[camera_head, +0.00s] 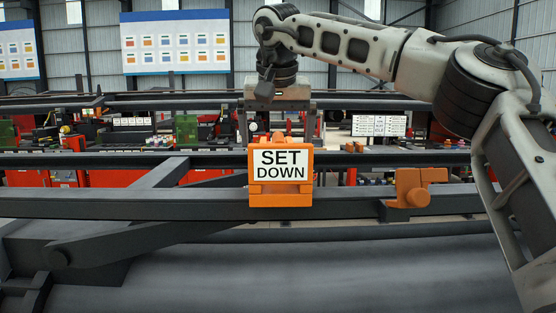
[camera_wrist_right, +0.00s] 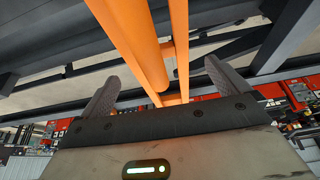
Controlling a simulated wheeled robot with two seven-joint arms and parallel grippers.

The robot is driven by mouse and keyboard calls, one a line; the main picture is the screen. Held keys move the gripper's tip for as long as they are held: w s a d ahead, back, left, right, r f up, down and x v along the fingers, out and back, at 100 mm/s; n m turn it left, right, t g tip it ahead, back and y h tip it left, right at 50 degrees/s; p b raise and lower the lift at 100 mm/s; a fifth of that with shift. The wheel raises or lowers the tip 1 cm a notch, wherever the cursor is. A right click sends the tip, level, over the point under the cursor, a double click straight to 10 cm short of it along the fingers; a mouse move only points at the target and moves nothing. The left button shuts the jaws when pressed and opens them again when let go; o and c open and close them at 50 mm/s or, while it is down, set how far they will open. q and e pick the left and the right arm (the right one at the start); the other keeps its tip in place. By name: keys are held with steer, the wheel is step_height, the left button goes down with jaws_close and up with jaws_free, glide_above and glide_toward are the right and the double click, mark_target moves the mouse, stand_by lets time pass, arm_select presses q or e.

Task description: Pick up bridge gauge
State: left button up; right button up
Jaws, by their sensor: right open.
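No part in view is labelled as the bridge gauge. An orange bracket (camera_head: 280,200) with a white "SET DOWN" sign (camera_head: 280,165) is on the dark rail in the middle of the head view. In the right wrist view long orange bars (camera_wrist_right: 140,45) run between the two spread fingers of my right gripper (camera_wrist_right: 163,86). The gripper is open, and I cannot tell whether the fingers touch the bars. I cannot tell whether these bars belong to the bracket. My left gripper is out of view.
A second orange bracket (camera_head: 415,188) is on the same rail (camera_head: 350,203) to the right. Dark beams cross the foreground and background. Benches with red fronts (camera_head: 115,178) stand behind the rails. Two boards hang on the back wall, including a blue and white one (camera_head: 175,42).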

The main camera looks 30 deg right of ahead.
steer(key=x, duration=0.3)
steer(key=shift+d+f, duration=0.2)
steer(key=shift+f, duration=0.35)
steer(key=c, duration=1.3)
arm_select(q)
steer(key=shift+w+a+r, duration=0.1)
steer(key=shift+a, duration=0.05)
arm_select(e)
steer(key=shift+w+r, duration=0.1)
steer(key=shift+r, duration=0.15)
steer(key=shift+r, duration=0.2)
step_height(320, 180, up, 3)
steer(key=shift+f, duration=0.2)
arm_select(q)
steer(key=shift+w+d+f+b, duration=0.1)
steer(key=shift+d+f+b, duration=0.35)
steer(key=shift+b, duration=0.7)
arm_select(e)
steer(key=s+r, duration=0.3)
steer(key=s, duration=0.1)
steer(key=s+a+r, duration=0.1)
steer(key=s+r, duration=0.2)
steer(key=s, duration=0.2)
steer(key=s+a+r, duration=0.1)
steer(key=s+r, duration=0.2)
steer(key=s, duration=0.2)
steer(key=shift+r, duration=0.35)
